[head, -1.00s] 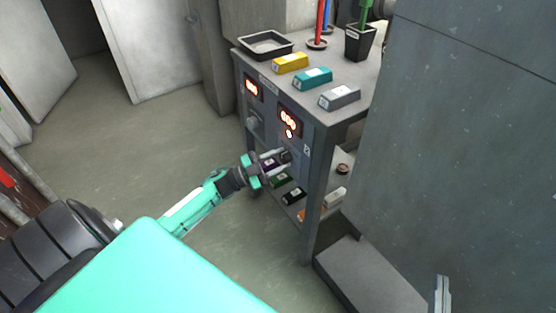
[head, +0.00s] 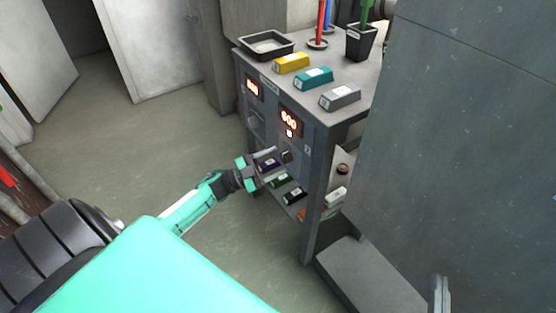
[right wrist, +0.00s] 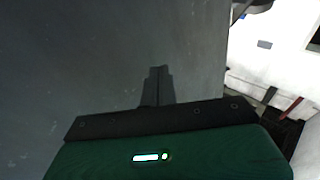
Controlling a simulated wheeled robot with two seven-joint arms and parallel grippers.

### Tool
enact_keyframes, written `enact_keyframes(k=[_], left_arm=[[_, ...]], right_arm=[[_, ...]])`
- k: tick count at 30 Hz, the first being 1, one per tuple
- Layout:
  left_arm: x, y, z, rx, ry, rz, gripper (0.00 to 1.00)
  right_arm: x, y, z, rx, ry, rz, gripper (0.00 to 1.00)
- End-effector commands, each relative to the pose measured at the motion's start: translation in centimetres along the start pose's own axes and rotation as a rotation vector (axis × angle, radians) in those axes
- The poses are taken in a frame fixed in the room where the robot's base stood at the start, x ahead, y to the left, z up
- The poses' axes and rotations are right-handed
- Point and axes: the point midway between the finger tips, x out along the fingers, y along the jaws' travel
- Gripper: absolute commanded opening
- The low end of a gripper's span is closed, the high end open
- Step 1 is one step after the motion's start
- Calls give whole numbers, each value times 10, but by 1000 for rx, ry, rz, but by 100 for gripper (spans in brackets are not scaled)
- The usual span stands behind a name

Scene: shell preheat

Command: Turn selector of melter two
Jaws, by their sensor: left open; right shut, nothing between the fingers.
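The grey bench unit (head: 322,190) has two control panels on its front, each with a lit red display. The right panel carries a small mark that looks like a 2, and its display (head: 289,121) reads about 600. Its dark selector knob (head: 286,156) sits below the display; its pointer setting is too small to tell. My left gripper (head: 274,163) is open just left of this knob, with its fingers pointing at it and seemingly apart from it. My right gripper is shut and empty in the right wrist view (right wrist: 158,85), in front of a dark grey surface.
The left panel has its own display (head: 252,88) and knob (head: 254,122). Yellow (head: 291,63), teal (head: 313,77) and grey (head: 340,97) blocks, a black tray (head: 266,44) and a pot (head: 360,43) stand on top. A large grey wall (head: 470,150) fills the right side.

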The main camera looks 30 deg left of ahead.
Motion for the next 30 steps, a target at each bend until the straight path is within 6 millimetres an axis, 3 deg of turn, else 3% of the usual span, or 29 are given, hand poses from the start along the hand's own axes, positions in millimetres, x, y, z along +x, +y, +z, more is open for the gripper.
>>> enact_keyframes(k=[9,15,21,30], left_arm=[[-74,0,0,-2,-5,1,58],[-107,0,0,-2,-3,1,58],[-119,0,0,-1,-2,0,58],[-120,0,0,-1,-1,0,58]], right_arm=[[-13,-7,29,25,-154,-3,0],[-17,-9,37,31,-200,-4,0],[-18,-10,40,33,-216,-4,0],[-18,-10,40,33,-215,-5,0]])
